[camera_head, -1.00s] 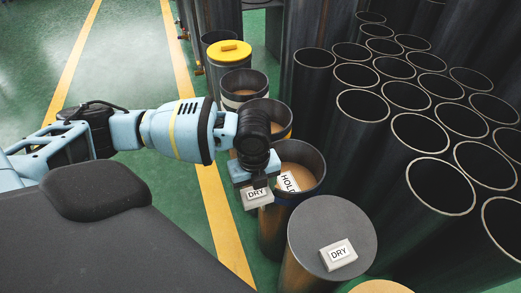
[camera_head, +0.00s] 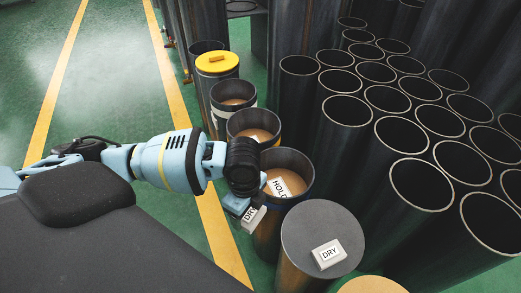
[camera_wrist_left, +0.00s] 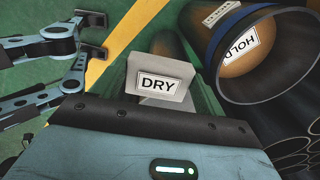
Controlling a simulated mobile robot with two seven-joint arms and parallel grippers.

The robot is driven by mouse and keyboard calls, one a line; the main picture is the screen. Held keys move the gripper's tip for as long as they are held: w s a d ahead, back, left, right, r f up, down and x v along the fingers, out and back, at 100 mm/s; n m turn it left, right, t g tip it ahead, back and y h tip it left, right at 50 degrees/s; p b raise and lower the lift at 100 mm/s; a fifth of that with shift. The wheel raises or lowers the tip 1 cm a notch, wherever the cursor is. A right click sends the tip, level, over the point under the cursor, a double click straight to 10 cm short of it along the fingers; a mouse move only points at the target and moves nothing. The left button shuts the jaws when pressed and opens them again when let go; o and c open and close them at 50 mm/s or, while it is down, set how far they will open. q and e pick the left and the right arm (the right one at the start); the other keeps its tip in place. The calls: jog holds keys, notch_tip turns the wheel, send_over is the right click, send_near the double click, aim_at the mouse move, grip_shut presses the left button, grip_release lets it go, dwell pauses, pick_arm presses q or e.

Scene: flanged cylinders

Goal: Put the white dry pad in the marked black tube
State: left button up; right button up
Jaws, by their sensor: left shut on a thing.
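My left gripper (camera_head: 238,207) is shut on a white block-shaped pad labelled DRY (camera_head: 252,219). The pad is held beside the near left side of a black tube with brown filling (camera_head: 309,163), outside its rim. A white HOLD label (camera_head: 279,188) shows inside that tube. In the left wrist view the held pad (camera_wrist_left: 160,82) is in the middle, apart from the open tube mouth (camera_wrist_left: 220,75) at upper right. My right gripper (camera_wrist_left: 97,38) shows at the left wrist view's left edge, fingers apart and empty.
More brown-filled tubes (camera_head: 258,117) stand in a row behind, with a yellow-lidded one (camera_head: 217,66) at the far end. Several tall empty black tubes (camera_head: 420,184) crowd the right. The green floor (camera_head: 100,90) with yellow lines is clear at left.

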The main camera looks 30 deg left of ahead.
aim_at(244, 225)
pick_arm(q)
jog(key=s+r+n+p, duration=0.1)
jog(key=n, duration=0.1)
jog(key=s+d+r+n+p, duration=0.1)
jog(key=n, duration=0.1)
jog(key=s+r+n+p, duration=0.1)
jog(key=n, duration=0.1)
jog(key=shift+s+d+r+n+p, duration=0.2)
jog(key=shift+d+r+n+p, duration=0.05)
jog(key=shift+n+p, duration=0.1)
jog(key=s+r+n+p, duration=0.4)
jog(key=r+n+p, duration=0.1)
jog(key=n, duration=0.6)
jog(key=shift+s+d+r+p, duration=0.2)
jog(key=shift+d+r+p, duration=0.15)
jog(key=shift+r, duration=0.2)
pick_arm(e)
jog(key=w+r+t, duration=0.2)
jog(key=w+r, duration=0.3)
jog(key=r, duration=0.6)
jog(key=shift+w+d+r, duration=0.25)
jog(key=shift+r, duration=0.05)
pick_arm(q)
jog(key=shift+a, duration=0.1)
pick_arm(e)
jog(key=shift+a+f, duration=0.1)
